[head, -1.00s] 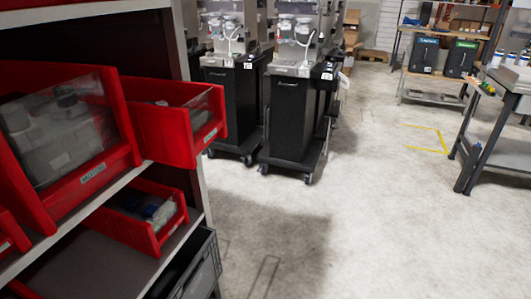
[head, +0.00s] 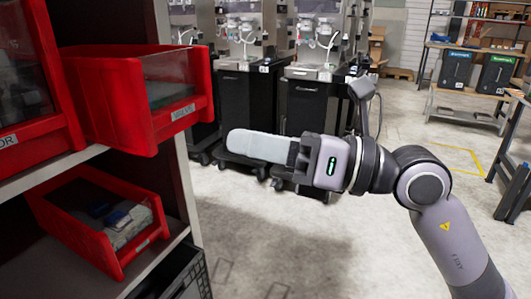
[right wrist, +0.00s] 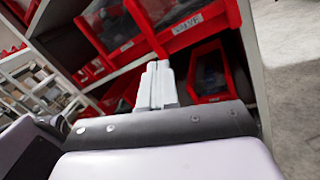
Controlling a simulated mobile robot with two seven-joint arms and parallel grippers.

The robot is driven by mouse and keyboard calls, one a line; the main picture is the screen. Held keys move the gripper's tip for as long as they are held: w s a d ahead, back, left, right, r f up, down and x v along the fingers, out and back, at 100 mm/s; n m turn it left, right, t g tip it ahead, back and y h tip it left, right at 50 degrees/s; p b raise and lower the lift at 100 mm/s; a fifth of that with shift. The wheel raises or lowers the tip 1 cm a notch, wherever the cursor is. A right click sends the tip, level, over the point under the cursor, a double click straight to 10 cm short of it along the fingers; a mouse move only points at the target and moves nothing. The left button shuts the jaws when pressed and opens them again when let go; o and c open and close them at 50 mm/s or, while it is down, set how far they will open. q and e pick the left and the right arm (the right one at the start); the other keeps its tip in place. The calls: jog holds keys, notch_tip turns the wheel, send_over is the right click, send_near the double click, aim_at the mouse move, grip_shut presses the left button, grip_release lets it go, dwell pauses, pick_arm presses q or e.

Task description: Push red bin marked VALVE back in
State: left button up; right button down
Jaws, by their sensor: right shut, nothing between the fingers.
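The red bin marked VALVE (head: 125,118) is on the upper shelf at the left of the head view, sticking out past the shelf edge. The fingers (right wrist: 158,70) also show in the right wrist view, below the bin. My left gripper is not in view.
Another red bin (head: 40,140) stands left of the VALVE bin on the same shelf. A smaller red bin (head: 120,253) is on the shelf below. Black cabinets (head: 305,105) with machines stand behind my gripper.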

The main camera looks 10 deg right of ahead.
aim_at(184, 111)
jog(key=w+a+t+h, duration=0.1)
jog(key=w, duration=0.1)
jog(key=w+a+r+n+t+h, duration=0.1)
jog(key=w+a, duration=0.1)
jog(key=w+a+h+p, duration=0.1)
jog(key=w, duration=0.1)
jog(key=shift+w+a+r+n+t, duration=0.2)
jog(key=shift+a+r+n+t, duration=0.1)
jog(key=shift+n+t, duration=0.1)
jog(key=shift+w+a+f, duration=0.1)
jog(key=shift+w+a, duration=0.2)
jog(key=shift+a, duration=0.1)
jog(key=shift+w+a, duration=0.1)
